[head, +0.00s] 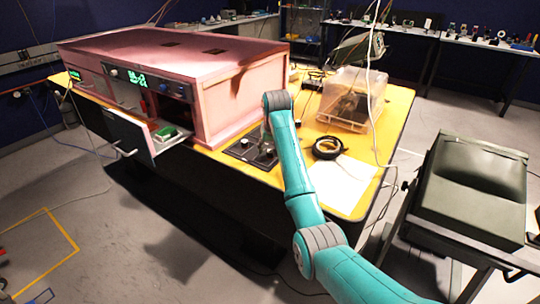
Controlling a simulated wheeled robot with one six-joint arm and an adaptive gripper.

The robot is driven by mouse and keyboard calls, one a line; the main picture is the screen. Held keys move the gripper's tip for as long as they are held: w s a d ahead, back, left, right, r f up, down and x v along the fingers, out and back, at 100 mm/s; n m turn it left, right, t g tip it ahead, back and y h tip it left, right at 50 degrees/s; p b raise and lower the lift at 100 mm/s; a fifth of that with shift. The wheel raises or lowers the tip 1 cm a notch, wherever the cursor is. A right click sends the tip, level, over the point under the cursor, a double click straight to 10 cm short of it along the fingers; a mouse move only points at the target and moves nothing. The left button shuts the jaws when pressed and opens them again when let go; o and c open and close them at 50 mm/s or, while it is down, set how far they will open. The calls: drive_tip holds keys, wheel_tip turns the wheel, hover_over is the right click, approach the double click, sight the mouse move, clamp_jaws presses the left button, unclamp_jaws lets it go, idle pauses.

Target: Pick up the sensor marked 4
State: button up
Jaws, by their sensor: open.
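A dark flat panel or tray (240,152) lies on the yellow table top, in front of the pink foam enclosure (185,75). Small items on it are too small to read, so I cannot tell which sensor is marked 4. My gripper (265,148) is over the right part of this panel, small and partly hidden by my teal arm. It is open. I cannot tell whether it touches anything. An open drawer (140,138) at the enclosure's front holds a green and white item (165,132).
A black cable coil (327,148) and a white sheet (343,184) lie right of my arm on the yellow table (395,115). A clear plastic box (352,98) stands behind them. A dark green bin (478,205) on a cart stands at right. Cables hang above the table.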

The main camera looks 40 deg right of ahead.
drive_tip(key=shift+x, duration=0.9)
clamp_jaws()
